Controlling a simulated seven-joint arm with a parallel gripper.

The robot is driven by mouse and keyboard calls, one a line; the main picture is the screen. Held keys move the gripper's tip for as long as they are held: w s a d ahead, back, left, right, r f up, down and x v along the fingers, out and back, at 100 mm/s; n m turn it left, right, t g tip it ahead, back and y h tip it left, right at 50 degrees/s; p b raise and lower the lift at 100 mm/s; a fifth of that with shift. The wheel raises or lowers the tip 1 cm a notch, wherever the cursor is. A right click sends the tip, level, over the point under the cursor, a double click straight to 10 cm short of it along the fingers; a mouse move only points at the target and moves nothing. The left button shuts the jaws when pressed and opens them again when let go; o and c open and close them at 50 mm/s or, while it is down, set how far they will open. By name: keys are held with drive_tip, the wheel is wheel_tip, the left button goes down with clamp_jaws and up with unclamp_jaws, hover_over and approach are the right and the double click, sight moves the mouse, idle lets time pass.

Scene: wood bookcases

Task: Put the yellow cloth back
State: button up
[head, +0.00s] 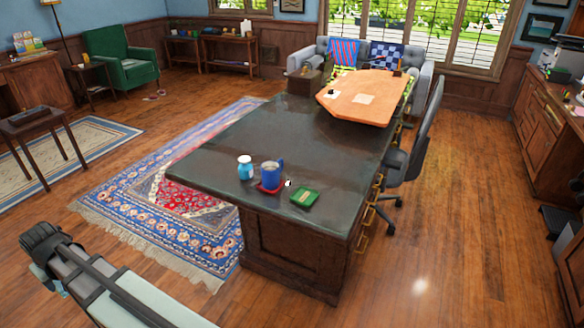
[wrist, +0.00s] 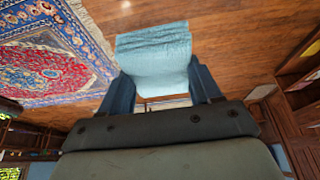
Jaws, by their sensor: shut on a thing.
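My gripper (wrist: 158,90) is shut on a folded light blue cloth (wrist: 153,52), which sticks out past the fingertips in the wrist view. It looks light blue, not yellow. In the head view my gripper is at the lower left, left of the desk's near end and apart from it; a little light blue shows beside it. I cannot make out a plain yellow cloth in either view.
The dark desk (head: 225,155) holds a blue-and-white jar (head: 245,168), a blue mug (head: 272,174) on a red coaster, a green square item (head: 304,197) and an orange-brown board (head: 350,100). An office chair (head: 415,150) stands right of it. Open wooden floor (head: 450,240) lies right.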

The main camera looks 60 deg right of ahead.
drive_tip(key=w+d+r+m+h, duration=0.1)
drive_tip(key=w+d+m, duration=0.15)
drive_tip(key=d, duration=1.75)
drive_tip(key=w+d+r+m+h, duration=0.15)
drive_tip(key=w+d, duration=0.25)
drive_tip(key=d, duration=1.6)
drive_tip(key=s+d+r+m, duration=0.15)
drive_tip(key=s+d, duration=0.45)
drive_tip(key=d, duration=0.8)
drive_tip(key=s+d+m+g, duration=0.15)
drive_tip(key=s+d, duration=0.55)
drive_tip(key=d, duration=0.8)
drive_tip(key=s+d+r+m, duration=0.15)
drive_tip(key=s+d, duration=0.45)
drive_tip(key=d, duration=0.8)
drive_tip(key=shift+m+h, duration=0.25)
drive_tip(key=shift+h, duration=0.1)
drive_tip(key=shift+w+a+f, duration=0.1)
drive_tip(key=shift+f, duration=4.7)
drive_tip(key=shift+f, duration=0.15)
drive_tip(key=o, duration=1.1)
